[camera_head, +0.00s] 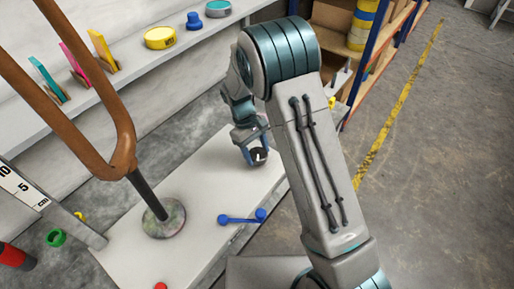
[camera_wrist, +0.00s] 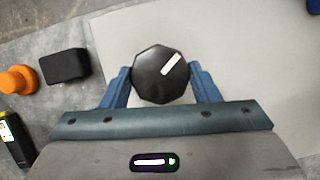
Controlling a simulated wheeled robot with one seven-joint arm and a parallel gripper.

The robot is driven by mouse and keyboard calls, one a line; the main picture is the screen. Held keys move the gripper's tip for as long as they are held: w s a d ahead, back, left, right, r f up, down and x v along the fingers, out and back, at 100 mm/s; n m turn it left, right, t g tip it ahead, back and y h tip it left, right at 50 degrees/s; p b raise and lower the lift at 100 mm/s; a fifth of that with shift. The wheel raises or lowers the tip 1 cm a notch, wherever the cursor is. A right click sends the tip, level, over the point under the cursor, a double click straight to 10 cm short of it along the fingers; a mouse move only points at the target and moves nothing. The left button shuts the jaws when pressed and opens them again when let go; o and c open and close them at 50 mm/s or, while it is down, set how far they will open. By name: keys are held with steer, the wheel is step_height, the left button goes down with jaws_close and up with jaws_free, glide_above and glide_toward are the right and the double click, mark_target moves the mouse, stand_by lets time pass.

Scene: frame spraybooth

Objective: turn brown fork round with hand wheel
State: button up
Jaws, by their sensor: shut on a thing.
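The brown fork (camera_head: 122,125) stands at the left of the head view, its prongs running up and out of the frame. It sits on a dark post above a round base plate (camera_head: 165,220). The hand wheel (camera_wrist: 152,84) is a black faceted knob with a white mark pointing to the upper right in the wrist view. It also shows small and dark in the head view (camera_head: 258,156), on the light bench to the right of the fork. My gripper (camera_wrist: 162,80) is shut on the hand wheel, one blue finger on each side. The wheel's underside is hidden.
A blue lever (camera_head: 242,217) lies on the bench (camera_head: 215,185) between fork and arm. A green ring (camera_head: 55,237) and a ruler (camera_head: 40,200) are at left. Coloured items, including a yellow tin (camera_head: 159,38), stand on the back ledge. A black box (camera_wrist: 65,66) shows in the wrist view.

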steer(key=m+y+p, duration=0.1)
steer(key=m, duration=0.2)
steer(key=shift+d+m+g, duration=0.1)
steer(key=shift+m+g, duration=0.2)
steer(key=shift+g, duration=0.1)
steer(key=shift+m+y+p, duration=0.4)
steer(key=shift+m+y, duration=0.4)
steer(key=shift+m, duration=1)
steer(key=o, duration=1)
steer(key=p+v, duration=0.1)
steer(key=v, duration=1.2)
steer(key=shift+w+r, duration=0.25)
steer(key=shift+r, duration=0.05)
steer(key=shift+d+r, duration=0.1)
